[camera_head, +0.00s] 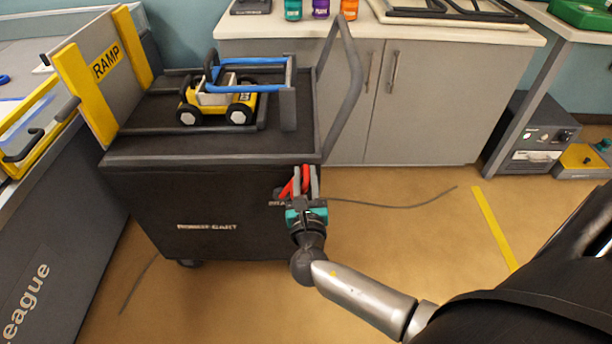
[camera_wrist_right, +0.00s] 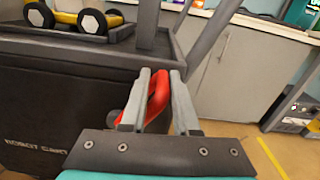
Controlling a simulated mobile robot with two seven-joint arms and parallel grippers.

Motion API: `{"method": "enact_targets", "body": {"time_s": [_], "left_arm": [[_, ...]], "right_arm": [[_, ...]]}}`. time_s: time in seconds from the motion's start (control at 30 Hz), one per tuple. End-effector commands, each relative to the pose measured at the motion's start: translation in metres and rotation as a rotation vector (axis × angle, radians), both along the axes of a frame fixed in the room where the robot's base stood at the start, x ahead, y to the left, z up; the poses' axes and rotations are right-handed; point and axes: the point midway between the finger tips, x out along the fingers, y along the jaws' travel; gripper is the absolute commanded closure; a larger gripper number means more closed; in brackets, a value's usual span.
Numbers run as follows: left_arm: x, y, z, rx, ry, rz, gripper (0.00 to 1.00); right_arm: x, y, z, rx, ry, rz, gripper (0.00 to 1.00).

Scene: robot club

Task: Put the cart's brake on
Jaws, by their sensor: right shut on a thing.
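The dark robot cart (camera_head: 150,190) stands left of centre in the head view, its side also showing in the right wrist view (camera_wrist_right: 40,110). A red brake lever (camera_head: 287,189) sits at the cart's right front corner, beside a partly hidden label. My right gripper (camera_head: 306,180) is at that corner, with its fingers around the red lever. Whether the brake is engaged I cannot tell. My left gripper is not in view.
A small yellow robot car (camera_head: 218,100) is on the cart top, with a blue bar over it. A ramp board (camera_head: 100,75) stands at the cart's left, by a table. Grey cabinets (camera_head: 420,100) are behind. Floor at the right is mostly clear, with a cable (camera_head: 400,206).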

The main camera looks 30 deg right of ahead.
Motion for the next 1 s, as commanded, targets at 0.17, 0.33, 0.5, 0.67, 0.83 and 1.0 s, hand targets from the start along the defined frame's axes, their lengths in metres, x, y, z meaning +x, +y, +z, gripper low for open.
{"method": "enact_targets", "body": {"time_s": [0.17, 0.33, 0.5, 0.67, 0.83, 1.0], "left_arm": [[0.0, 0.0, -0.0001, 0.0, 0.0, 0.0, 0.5], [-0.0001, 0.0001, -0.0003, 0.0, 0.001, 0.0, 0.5], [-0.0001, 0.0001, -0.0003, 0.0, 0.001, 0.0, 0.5], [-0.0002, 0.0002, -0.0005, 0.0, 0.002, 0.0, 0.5], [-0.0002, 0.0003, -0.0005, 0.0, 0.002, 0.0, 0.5], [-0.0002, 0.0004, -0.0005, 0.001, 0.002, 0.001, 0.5]], "right_arm": [[-0.0019, -0.0035, -0.002, -0.004, 0.005, -0.008, 1.0], [-0.0022, -0.0039, -0.0025, -0.004, 0.006, -0.009, 1.0], [-0.0026, -0.0042, -0.003, -0.005, 0.008, -0.01, 1.0], [-0.0029, -0.0042, -0.0034, -0.006, 0.008, -0.01, 1.0], [-0.0031, -0.0043, -0.0039, -0.006, 0.01, -0.01, 1.0], [-0.0033, -0.0043, -0.0044, -0.006, 0.011, -0.01, 1.0]]}}
